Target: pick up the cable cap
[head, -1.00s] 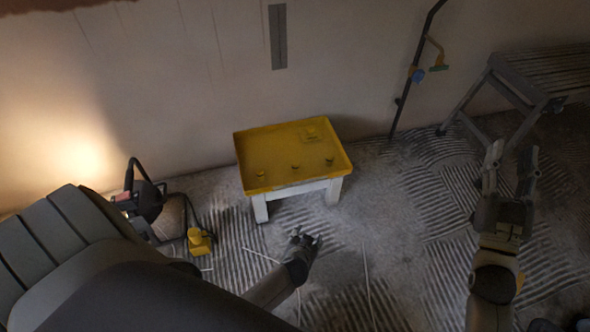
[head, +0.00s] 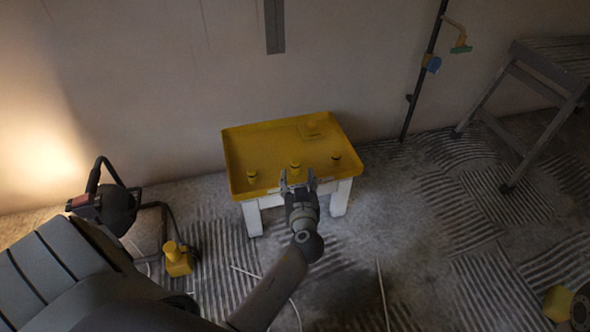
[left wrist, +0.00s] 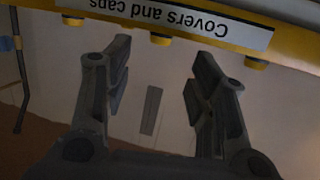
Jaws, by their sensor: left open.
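Three small yellow caps stand on a yellow tray (head: 275,138): a left cap (head: 251,177), a middle cap (head: 295,167) and a right cap (head: 336,158). I cannot tell which one is the cable cap. My left gripper (head: 297,176) is open and empty at the tray's front edge, just in front of the middle cap. In the left wrist view, which is upside down, the open fingers (left wrist: 162,68) show with the middle cap (left wrist: 160,39) beyond the gap between them, apart from both. My right gripper is out of view.
The tray rests on a white stool (head: 340,196) against the wall. Its label reads "Covers and caps" (left wrist: 190,18). A flat square yellow piece (head: 312,130) lies at the tray's back. A yellow item (head: 178,260) and thin pale strips lie on the floor. A grey trestle (head: 545,80) stands right.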

